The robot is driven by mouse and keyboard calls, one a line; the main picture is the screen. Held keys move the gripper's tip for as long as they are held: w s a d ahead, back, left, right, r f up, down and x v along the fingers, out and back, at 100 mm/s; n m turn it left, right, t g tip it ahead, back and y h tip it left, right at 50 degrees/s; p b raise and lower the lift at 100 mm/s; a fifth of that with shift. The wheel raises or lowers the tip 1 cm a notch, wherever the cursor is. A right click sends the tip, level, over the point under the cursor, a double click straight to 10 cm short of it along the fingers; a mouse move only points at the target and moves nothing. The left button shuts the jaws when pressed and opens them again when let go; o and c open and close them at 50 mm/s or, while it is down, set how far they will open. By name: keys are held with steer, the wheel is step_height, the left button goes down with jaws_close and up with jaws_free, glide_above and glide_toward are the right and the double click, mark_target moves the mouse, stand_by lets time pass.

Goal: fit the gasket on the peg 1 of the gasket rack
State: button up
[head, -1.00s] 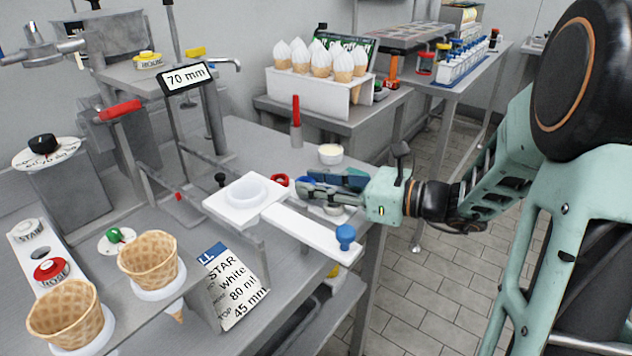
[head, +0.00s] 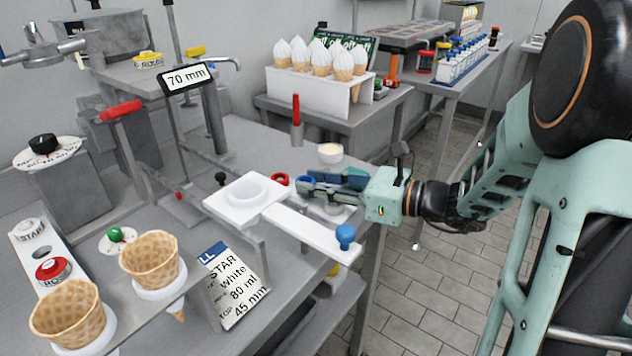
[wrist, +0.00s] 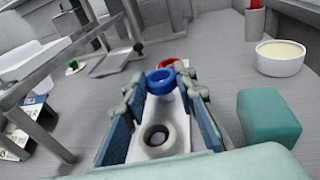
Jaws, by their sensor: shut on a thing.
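A blue ring-shaped gasket (wrist: 160,80) sits between my fingertips in the wrist view. My gripper (wrist: 162,82) is shut on it. In the head view my gripper (head: 305,188) reaches leftward over the bench, and only a bit of blue shows at its tips. A white strip, seemingly the gasket rack (wrist: 176,112), runs below my fingers. A grey ring (wrist: 157,140) is on it, nearer my palm. A red ring (head: 279,180) lies just beyond the blue one, also in the wrist view (wrist: 172,62). I cannot make out peg numbers; any peg under the blue gasket is hidden.
A white plate with a round hole (head: 247,190) and a blue-knobbed bar (head: 345,238) are close to my gripper. A cream-filled cup (head: 330,153) stands behind, with a red-handled tool (head: 296,120). A green block (wrist: 268,117) shows at right in the wrist view.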

steer(key=shift+f, duration=0.15)
steer(key=shift+f+b, duration=0.6)
steer(key=shift+f, duration=0.15)
steer(key=o, duration=0.8)
steer(key=v, duration=1.2)
